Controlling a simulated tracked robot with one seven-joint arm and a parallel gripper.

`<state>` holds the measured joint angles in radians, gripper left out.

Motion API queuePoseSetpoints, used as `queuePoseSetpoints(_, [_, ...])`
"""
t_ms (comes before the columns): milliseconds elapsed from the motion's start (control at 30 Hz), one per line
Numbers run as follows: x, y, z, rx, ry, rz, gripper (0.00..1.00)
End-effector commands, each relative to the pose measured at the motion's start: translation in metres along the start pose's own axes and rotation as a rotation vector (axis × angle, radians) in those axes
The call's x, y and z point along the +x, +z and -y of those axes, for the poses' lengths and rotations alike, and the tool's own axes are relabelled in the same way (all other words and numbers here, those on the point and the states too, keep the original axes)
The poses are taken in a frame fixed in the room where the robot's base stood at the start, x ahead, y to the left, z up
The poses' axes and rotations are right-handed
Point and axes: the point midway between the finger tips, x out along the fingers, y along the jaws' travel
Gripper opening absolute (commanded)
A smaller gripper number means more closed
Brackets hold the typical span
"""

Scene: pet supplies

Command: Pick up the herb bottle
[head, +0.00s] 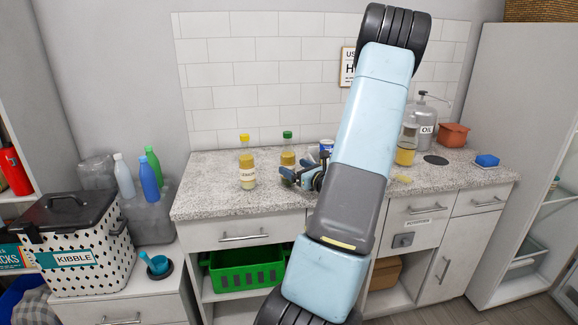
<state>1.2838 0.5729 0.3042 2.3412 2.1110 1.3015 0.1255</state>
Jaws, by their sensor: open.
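Several small bottles and jars stand upright on the speckled counter (215,195). A green-capped bottle (287,135) stands just behind my gripper, with a yellow-lidded jar (288,158) in front of it. To the left are a yellow-capped bottle (245,141) and a labelled jar with a yellow lid (247,178). The labels are too small to read, so I cannot tell which one is the herb bottle. My gripper (294,176) is open, low over the counter, pointing left near the yellow-lidded jar. My arm hides part of the counter.
An oil container (425,118), an amber jar (405,152), a terracotta pot (453,135) and a blue block (486,160) stand at the right. A polka-dot kibble bin (80,235) and blue and green bottles stand on the left. The counter's left front is clear.

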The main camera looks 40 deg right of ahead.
Motion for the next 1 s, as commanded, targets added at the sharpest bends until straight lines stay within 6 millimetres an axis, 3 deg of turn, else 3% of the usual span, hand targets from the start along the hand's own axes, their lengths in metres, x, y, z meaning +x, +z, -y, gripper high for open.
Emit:
queuePoseSetpoints(333, [0.020, 0.001, 0.000, 0.000, 0.001, 0.000, 0.90])
queuePoseSetpoints(700, [0.063, 0.002, 0.002, 0.000, 0.001, 0.000, 0.90])
queuePoseSetpoints(900, [0.064, 0.002, 0.002, 0.000, 0.000, -0.001, 0.90])
queuePoseSetpoints(1000, [0.064, 0.002, 0.002, -0.001, 0.000, -0.001, 0.83])
